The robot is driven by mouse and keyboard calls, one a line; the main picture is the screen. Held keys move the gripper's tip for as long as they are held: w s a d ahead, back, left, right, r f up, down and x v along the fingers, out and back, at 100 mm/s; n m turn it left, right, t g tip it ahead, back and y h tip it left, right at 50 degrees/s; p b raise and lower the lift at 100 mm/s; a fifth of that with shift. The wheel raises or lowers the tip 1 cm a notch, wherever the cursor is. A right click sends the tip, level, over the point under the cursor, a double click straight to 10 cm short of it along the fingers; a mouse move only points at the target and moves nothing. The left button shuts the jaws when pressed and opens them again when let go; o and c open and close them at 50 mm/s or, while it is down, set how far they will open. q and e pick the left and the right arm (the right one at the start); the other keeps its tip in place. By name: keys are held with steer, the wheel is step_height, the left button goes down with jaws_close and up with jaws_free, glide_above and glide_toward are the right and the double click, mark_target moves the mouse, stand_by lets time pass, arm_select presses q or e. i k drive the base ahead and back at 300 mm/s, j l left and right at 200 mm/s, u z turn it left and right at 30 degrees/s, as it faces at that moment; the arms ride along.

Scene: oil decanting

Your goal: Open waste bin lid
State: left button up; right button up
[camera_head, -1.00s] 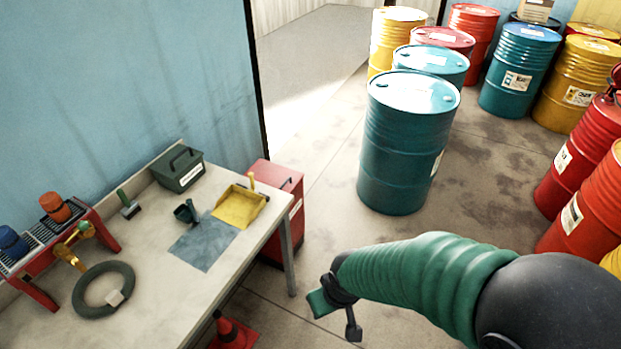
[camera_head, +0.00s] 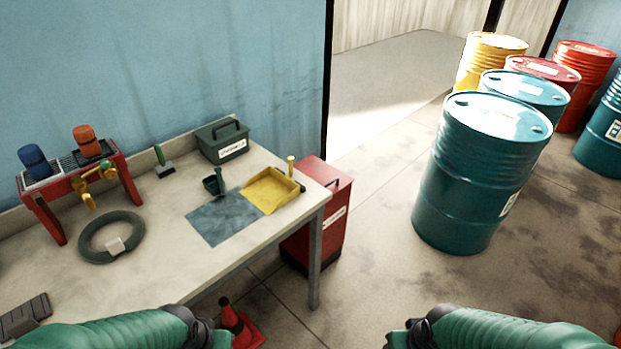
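The red waste bin (camera_head: 331,222) stands on the floor at the right end of the workbench, partly hidden by the bench corner and leg. Its red lid (camera_head: 318,172) looks shut, with a dark handle on top and a white label on the side. My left gripper (camera_head: 222,338) is at the bottom edge, in front of the bench and left of the bin. My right gripper (camera_head: 392,338) is at the bottom edge, right of the bin. Both are apart from the bin. Their fingers are too cut off to tell open from shut.
The workbench (camera_head: 160,275) holds a grey-green box (camera_head: 222,140), a yellow dustpan (camera_head: 270,190), a cloth (camera_head: 222,218), a black ring (camera_head: 111,237) and a red rack (camera_head: 75,180). An orange cone (camera_head: 238,325) stands below. A teal drum (camera_head: 480,175) stands right, with floor between.

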mark_target(335, 180)
steer(key=i+l+u, duration=0.1)
steer(key=u, duration=0.5)
steer(key=i+l+u, duration=0.3)
steer(key=l, duration=0.35)
steer(key=i+l+u, duration=0.2)
steer(key=l, duration=0.15)
steer(key=i+l+u, duration=0.15)
steer(key=l, duration=0.2)
steer(key=l+u, duration=0.15)
steer(key=l, duration=0.25)
steer(key=i+l, duration=0.1)
steer(key=l, duration=0.25)
steer(key=i+l, duration=0.1)
steer(key=l, duration=0.3)
steer(key=i+l, duration=0.1)
steer(key=l, duration=0.25)
steer(key=i+l, duration=0.15)
steer(key=l, duration=0.25)
